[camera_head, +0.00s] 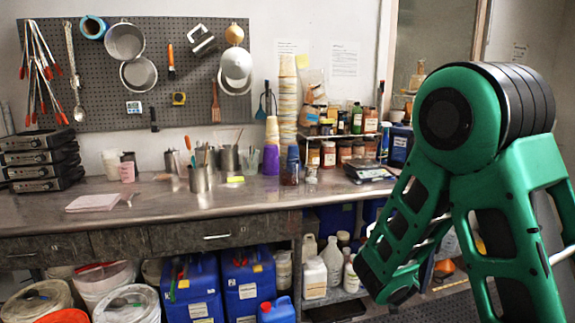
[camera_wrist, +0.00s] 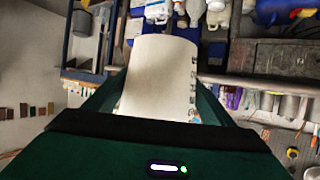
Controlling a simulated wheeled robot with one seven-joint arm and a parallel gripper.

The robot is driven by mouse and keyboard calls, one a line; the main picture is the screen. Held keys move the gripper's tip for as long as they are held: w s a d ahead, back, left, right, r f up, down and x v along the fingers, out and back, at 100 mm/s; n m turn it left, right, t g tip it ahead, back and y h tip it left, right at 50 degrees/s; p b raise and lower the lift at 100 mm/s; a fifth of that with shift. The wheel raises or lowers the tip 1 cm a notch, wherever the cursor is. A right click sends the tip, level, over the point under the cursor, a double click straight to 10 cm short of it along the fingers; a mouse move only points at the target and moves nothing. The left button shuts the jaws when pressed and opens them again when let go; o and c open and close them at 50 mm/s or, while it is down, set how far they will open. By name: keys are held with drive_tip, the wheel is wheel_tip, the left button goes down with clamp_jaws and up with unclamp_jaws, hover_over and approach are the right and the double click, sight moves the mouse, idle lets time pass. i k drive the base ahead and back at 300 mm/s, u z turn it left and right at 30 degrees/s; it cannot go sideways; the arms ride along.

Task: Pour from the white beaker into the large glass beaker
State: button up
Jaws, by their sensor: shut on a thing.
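In the wrist view my gripper (camera_wrist: 158,102) is shut on the white beaker (camera_wrist: 160,72), a pale, opaque cylinder with dark graduation marks along its right side. The green fingers lie on both sides of it. Its contents are not visible. In the head view neither my gripper nor the held beaker shows; only my green arm fills the right side. A clear container (camera_head: 249,160) stands on the counter among metal cups; I cannot tell whether it is the large glass beaker.
The metal counter (camera_head: 150,205) has bare room at its front, near a pink pad (camera_head: 92,203). Metal cups with tools (camera_head: 200,178), stacked cups (camera_head: 287,105) and a scale (camera_head: 368,172) stand farther back. Blue jugs (camera_head: 192,288) and white buckets (camera_head: 132,305) are below.

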sight(289, 164)
drive_tip(key=k, duration=0.25)
drive_tip(key=z, duration=1.4)
drive_tip(key=i, duration=2.25)
